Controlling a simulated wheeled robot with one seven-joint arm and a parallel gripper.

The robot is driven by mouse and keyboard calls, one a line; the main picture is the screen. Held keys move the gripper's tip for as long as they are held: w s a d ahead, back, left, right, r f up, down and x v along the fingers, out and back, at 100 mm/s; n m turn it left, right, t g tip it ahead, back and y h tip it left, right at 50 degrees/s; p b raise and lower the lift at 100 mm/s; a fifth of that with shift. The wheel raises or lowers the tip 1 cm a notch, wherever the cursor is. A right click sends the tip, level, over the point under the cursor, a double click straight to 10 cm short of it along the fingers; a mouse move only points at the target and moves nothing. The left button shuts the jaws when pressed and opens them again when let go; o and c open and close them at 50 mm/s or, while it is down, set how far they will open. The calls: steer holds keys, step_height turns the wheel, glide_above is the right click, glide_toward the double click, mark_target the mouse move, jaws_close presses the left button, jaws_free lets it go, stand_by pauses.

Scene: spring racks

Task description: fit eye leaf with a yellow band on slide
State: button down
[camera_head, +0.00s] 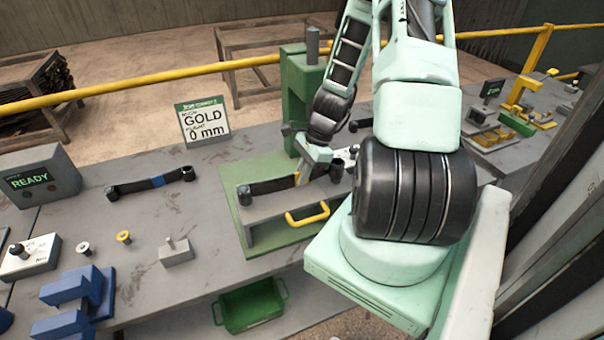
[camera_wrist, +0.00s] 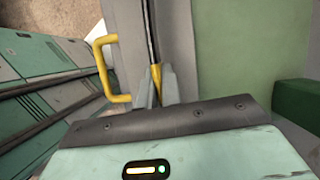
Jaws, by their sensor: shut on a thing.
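The dark eye leaf with a yellow band (camera_head: 270,186) lies along the top of the grey slide (camera_head: 262,212), with an eye at its left end. My gripper (camera_head: 308,168) is shut on the leaf at its yellow band. In the wrist view both fingertips (camera_wrist: 157,88) pinch the yellow band (camera_wrist: 156,75), and the dark leaf (camera_wrist: 150,30) runs away from it over the slide (camera_wrist: 184,45). The slide has a yellow handle (camera_head: 307,216) at its front. I cannot tell whether the leaf rests on the slide or hovers just above it.
A green press (camera_head: 300,90) stands behind the slide, on a green plate (camera_head: 285,246). A sign (camera_head: 205,120) reads GOLD, 0 mm. A blue-banded leaf (camera_head: 135,187), small pins, a grey block (camera_head: 175,252) and blue fixtures (camera_head: 75,290) are at left. A green bin (camera_head: 250,307) sits below.

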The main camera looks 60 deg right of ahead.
mark_target(295, 173)
steer(key=shift+f+b, duration=0.45)
steer(key=shift+f, duration=0.15)
steer(key=c, duration=1)
jaws_free()
steer(key=shift+r+p, duration=3)
steer(key=shift+r, duration=0.55)
